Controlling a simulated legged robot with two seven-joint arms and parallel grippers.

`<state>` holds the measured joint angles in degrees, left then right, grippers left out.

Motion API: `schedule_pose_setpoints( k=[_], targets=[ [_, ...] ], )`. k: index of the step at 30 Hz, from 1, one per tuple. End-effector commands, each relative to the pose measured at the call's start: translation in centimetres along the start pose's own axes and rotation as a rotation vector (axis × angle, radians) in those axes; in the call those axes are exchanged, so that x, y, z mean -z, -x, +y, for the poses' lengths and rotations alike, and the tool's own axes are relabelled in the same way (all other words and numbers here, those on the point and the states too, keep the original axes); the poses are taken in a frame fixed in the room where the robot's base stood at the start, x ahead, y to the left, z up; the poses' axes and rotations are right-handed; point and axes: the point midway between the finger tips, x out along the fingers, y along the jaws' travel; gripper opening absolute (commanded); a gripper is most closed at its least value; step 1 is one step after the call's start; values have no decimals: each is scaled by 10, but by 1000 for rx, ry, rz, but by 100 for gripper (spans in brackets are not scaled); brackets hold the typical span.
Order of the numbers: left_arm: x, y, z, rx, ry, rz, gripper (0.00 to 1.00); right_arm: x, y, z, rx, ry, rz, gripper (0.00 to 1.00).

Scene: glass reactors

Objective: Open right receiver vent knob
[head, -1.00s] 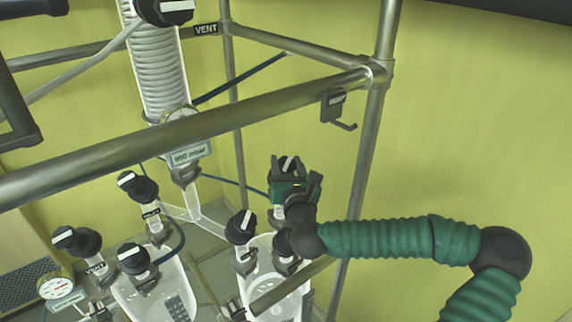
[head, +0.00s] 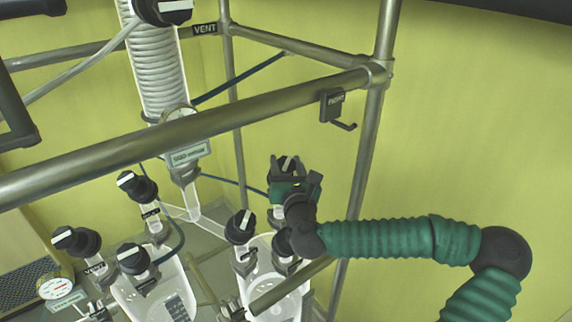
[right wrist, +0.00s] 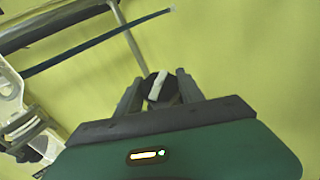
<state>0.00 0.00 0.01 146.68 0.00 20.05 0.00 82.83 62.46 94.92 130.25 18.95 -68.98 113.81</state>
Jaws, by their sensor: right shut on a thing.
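A black knob with a white pointer stripe (head: 288,163) tops the right glass receiver's (head: 275,288) far port in the head view. My right gripper (head: 286,169) is shut on this knob, one finger on each side. The right wrist view shows the knob (right wrist: 158,87) between the fingers of the right gripper (right wrist: 160,92), its pale stripe slightly tilted from upright. The knob's lower part and its label are hidden by the gripper. My left gripper is in neither view.
Another striped knob (head: 241,227) stands just left of my right gripper. A metal rail (head: 200,130) crosses in front, with a hook (head: 334,106) near its right end. The left receiver (head: 160,295) carries several knobs. Open space lies right of the upright post (head: 365,150).

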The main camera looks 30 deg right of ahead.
Motion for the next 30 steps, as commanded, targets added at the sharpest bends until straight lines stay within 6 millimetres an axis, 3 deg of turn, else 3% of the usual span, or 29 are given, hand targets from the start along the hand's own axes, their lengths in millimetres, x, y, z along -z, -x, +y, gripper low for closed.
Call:
schedule_pose_setpoints(
  k=[13, 14, 18, 26, 30],
  targets=[
    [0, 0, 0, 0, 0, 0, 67, 2, 0, -1, 1, -1, 4, 4],
    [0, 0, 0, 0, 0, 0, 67, 2, 0, -1, 1, -1, 4, 49],
    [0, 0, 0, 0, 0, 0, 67, 1, 0, 0, 1, -1, 3, 67],
    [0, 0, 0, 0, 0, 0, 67, 0, 1, 0, 0, -1, 1, 67],
    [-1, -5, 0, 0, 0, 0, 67, 2, 10, 0, -1, -1, 0, 67]
  ],
)
